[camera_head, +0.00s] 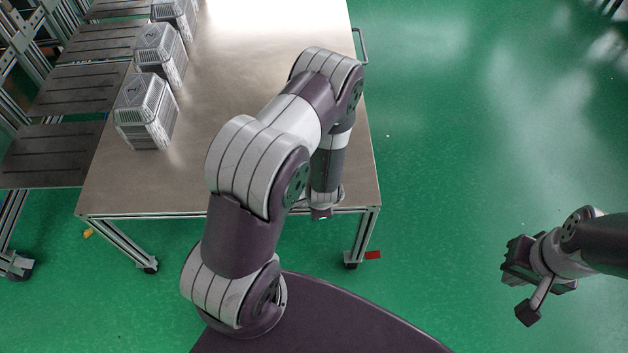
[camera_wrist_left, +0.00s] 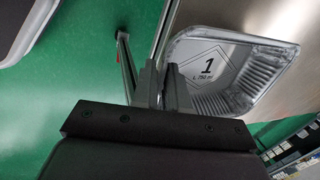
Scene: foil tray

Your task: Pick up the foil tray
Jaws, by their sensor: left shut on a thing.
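The foil tray (camera_wrist_left: 235,75) is silver with crimped walls and a rim, and its base is marked "1". It shows tilted in the left wrist view, right of the fingers. My left gripper (camera_wrist_left: 168,75) is shut on the tray's near-left edge. In the head view my left arm reaches over the table's right part, and it hides its gripper and the held tray. My right gripper (camera_head: 512,265) is off the table at the right, over the floor, away from the tray. Its finger gap is not clear.
A metal table (camera_head: 235,65) stands ahead, with several grey, ribbed, box-like stacks along its left side, the nearest (camera_head: 146,112) close to the front. Dark slatted shelves (camera_head: 55,150) adjoin its left edge. The table's middle is bare. Green floor (camera_head: 460,130) is open at the right.

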